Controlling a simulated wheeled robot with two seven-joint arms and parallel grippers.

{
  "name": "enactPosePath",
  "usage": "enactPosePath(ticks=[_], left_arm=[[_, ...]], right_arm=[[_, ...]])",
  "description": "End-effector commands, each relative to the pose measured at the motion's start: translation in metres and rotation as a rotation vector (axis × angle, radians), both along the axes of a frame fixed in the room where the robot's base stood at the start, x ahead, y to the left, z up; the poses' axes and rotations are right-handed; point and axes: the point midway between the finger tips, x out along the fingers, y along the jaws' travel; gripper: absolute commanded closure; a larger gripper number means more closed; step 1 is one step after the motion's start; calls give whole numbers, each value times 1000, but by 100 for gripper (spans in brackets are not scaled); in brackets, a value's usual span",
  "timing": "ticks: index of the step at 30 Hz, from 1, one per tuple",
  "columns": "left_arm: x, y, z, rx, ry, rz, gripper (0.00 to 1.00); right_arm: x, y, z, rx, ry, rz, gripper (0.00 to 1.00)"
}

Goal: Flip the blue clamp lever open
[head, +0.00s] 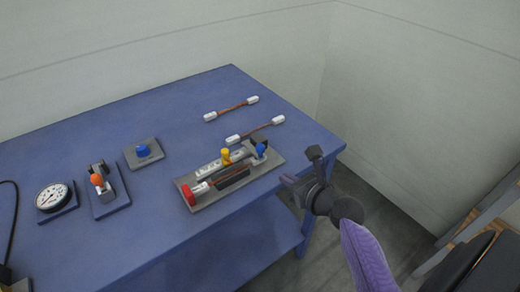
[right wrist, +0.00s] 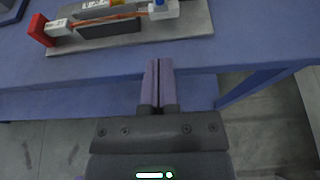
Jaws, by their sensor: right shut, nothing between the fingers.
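The blue clamp lever (head: 261,150) stands at the right end of a grey fixture plate (head: 208,202) on the blue table. In the right wrist view only the lower part of the blue lever (right wrist: 159,3) shows at the top edge, on a white block. My right gripper (head: 286,179) is shut and empty. It is just off the table's front edge, to the lower right of the lever and apart from it. In the right wrist view its closed fingers (right wrist: 158,64) point toward the plate. My left gripper is not in view.
The plate also bears a red block (head: 188,194) and a yellow knob (head: 226,156). Two white-ended cables (head: 237,108) (head: 262,129) lie behind it. A blue knob (head: 143,151), an orange-tipped lever (head: 97,179) and a gauge (head: 52,197) stand to the left. Walls are behind.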

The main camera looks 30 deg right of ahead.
Motion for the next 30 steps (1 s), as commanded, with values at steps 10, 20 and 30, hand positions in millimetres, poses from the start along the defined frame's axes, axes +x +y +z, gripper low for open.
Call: enactPosePath(ticks=[10,20,30], left_arm=[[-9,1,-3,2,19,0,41],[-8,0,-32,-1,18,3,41],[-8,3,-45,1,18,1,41]], right_arm=[[5,1,-4,0,1,1,100],[63,5,-30,-1,2,0,100],[93,7,-38,-3,4,0,100]])
